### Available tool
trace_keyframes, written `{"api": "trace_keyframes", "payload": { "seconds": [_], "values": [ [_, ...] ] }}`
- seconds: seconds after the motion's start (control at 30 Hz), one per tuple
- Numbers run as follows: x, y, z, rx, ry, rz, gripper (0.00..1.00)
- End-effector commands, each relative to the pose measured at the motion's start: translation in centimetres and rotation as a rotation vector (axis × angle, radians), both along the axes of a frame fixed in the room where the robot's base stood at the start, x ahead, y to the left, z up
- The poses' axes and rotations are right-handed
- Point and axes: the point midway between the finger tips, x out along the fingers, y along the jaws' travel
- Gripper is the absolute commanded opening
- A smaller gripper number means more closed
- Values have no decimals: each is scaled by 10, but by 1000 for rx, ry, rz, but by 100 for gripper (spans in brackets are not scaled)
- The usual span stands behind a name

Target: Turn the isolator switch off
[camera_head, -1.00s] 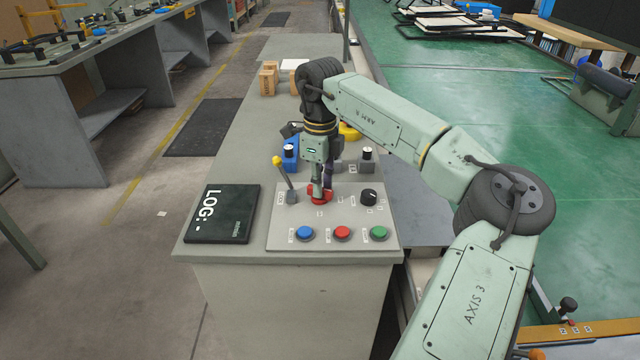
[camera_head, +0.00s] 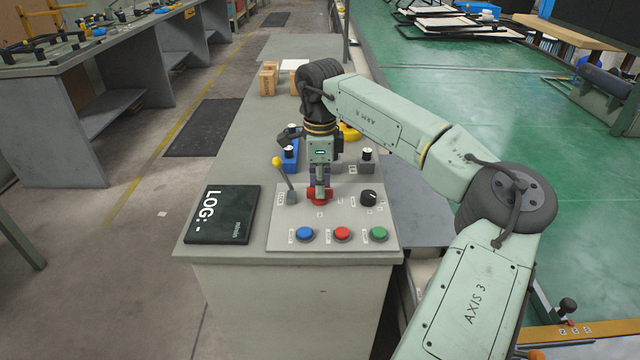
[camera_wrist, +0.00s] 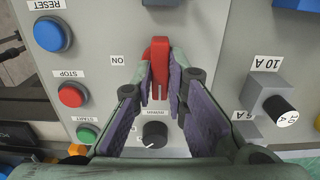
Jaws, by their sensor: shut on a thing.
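The red isolator switch (camera_head: 328,199) is on the sloped grey control panel (camera_head: 279,239), behind the row of push buttons. In the wrist view its red handle (camera_wrist: 159,58) stands between my two fingertips, with an "ON" label to its left. My gripper (camera_head: 319,191) reaches down from above and is shut on the handle; it also shows in the wrist view (camera_wrist: 161,82). The fingers hide part of the switch, and I cannot read its position for certain.
A yellow-tipped lever (camera_head: 284,177) stands close left of my gripper, and a black knob (camera_head: 369,196) is to its right. Blue (camera_head: 305,233), red (camera_head: 342,232) and green (camera_head: 379,232) buttons line the front. A dark LOG board (camera_head: 222,214) lies left of the panel.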

Motion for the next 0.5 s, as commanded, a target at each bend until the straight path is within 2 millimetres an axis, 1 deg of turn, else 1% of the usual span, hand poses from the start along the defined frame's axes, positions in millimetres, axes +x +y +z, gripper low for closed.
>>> {"api": "trace_keyframes", "payload": {
  "seconds": [0.2,0.23,0.5],
  "values": [
    [0,1,1,2,-2,3,0],
    [0,1,1,2,-2,3,15],
    [0,1,0,1,-1,1,33]
  ]
}}
